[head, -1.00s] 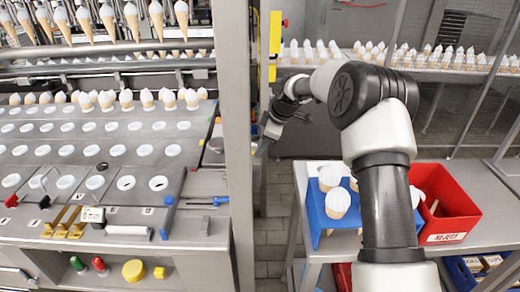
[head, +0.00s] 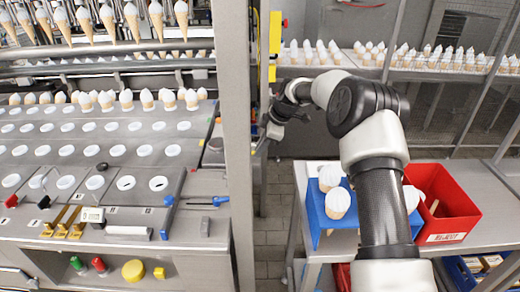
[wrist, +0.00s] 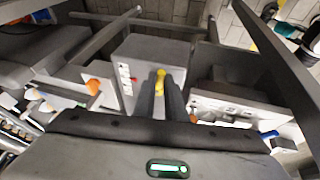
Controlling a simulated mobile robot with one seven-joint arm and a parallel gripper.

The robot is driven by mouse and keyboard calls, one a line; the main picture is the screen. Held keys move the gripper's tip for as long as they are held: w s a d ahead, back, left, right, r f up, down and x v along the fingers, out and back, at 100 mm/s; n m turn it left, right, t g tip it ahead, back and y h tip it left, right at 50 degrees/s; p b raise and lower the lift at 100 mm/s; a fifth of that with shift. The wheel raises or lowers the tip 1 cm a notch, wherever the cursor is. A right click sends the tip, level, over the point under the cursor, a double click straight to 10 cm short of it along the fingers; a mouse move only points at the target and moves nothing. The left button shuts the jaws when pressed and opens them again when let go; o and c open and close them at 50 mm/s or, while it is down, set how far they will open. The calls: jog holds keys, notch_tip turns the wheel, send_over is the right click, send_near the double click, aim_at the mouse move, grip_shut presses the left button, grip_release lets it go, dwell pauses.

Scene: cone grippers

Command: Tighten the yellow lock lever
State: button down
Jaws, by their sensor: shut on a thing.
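In the wrist view, the yellow lock lever (wrist: 160,76) shows at the tips of my gripper's two dark fingers. My gripper (wrist: 163,94) is shut on it, with the fingers close together. A grey box-like body with small labels lies behind the lever. In the head view, my gripper (head: 266,138) points down and left beside the tall grey post, and the lever cannot be made out there. The fingers hide part of the lever, so its exact angle is hard to tell.
The grey post (head: 238,140) stands close left of my gripper. The cone machine's top (head: 95,205) lies left. A blue holder (head: 318,215) with cones and a red reject bin (head: 455,200) sit on the right-hand bench. Shelves of cones run behind. Bare floor shows below my gripper.

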jog(key=shift+w+n+g, duration=0.25)
jog(key=shift+n+g, duration=0.15)
jog(key=shift+n, duration=0.4)
jog(key=c, duration=1.8)
grip_release()
jog(key=v, duration=1.7)
jog(key=shift+s+d+r+p, duration=0.1)
jog(key=shift+d+p, duration=0.2)
jog(key=shift+p, duration=0.1)
